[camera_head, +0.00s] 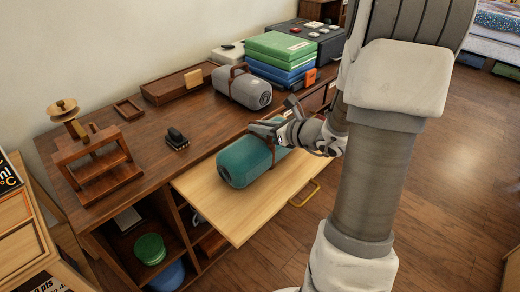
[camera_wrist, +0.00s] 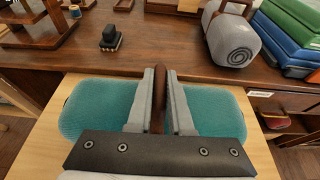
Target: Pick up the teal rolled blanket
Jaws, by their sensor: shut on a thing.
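The teal rolled blanket (camera_head: 243,163) lies on the pale pull-out board (camera_head: 213,205) at the front of the desk. It also shows in the wrist view (camera_wrist: 98,108), lying across the picture, with a brown strap (camera_wrist: 158,96) around its middle. My gripper (camera_head: 266,130) reaches it from the right in the head view. In the wrist view my gripper (camera_wrist: 160,98) has its two fingers on either side of the strap, shut on it. The blanket appears to rest on the board; its underside is hidden.
A grey rolled blanket (camera_head: 242,88) lies behind, on the dark desk top (camera_head: 200,137). A green and blue stack of cases (camera_head: 279,57) stands beyond it. A small black object (camera_head: 176,138) and a wooden stand (camera_head: 95,158) are to the left. Open shelves lie below.

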